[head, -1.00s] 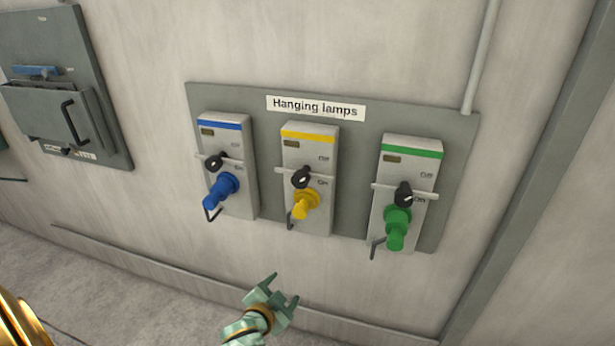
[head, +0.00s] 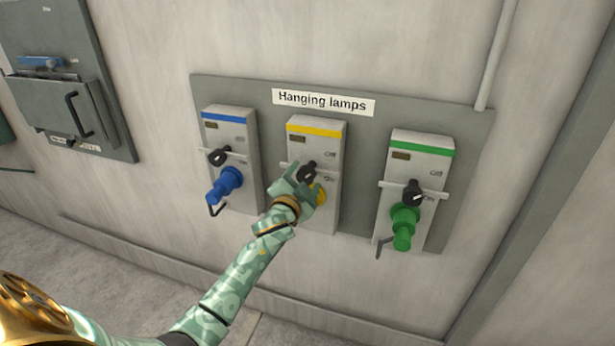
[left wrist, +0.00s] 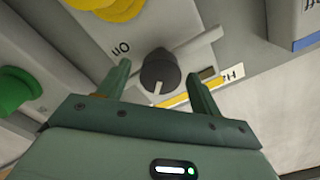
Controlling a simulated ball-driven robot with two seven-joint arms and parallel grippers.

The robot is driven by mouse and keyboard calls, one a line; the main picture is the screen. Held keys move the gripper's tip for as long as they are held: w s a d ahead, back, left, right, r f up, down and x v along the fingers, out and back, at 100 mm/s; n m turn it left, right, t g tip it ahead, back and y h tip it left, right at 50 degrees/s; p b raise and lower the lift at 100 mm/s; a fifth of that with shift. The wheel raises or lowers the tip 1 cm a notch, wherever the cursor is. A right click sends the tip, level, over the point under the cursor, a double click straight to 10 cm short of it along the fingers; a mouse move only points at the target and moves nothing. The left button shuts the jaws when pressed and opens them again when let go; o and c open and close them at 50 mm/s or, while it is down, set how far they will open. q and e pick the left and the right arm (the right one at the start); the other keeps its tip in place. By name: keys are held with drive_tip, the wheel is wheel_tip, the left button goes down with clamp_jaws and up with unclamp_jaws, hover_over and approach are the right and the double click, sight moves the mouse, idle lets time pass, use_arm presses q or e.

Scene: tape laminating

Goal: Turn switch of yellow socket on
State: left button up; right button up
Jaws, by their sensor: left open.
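The yellow socket (head: 316,131) is the middle of three grey boxes on the wall panel, with a yellow stripe and a black rotary switch (head: 307,173). In the left wrist view the switch (left wrist: 159,72) has a white mark and sits between my two fingers, near the "On" print. My left gripper (head: 303,178) is open at the switch; I cannot tell whether its fingers touch the knob. It partly hides the yellow plug (head: 320,193) below the switch. My right gripper is not in view.
The blue socket (head: 230,135) stands to the left and the green socket (head: 418,165) to the right, each with a plug and a black switch. A "Hanging lamps" label (head: 323,102) is above. A grey box with a handle (head: 66,108) hangs further left.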

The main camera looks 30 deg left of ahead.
use_arm(q)
drive_tip(key=shift+x, duration=1.4)
drive_tip(key=c, duration=1.4)
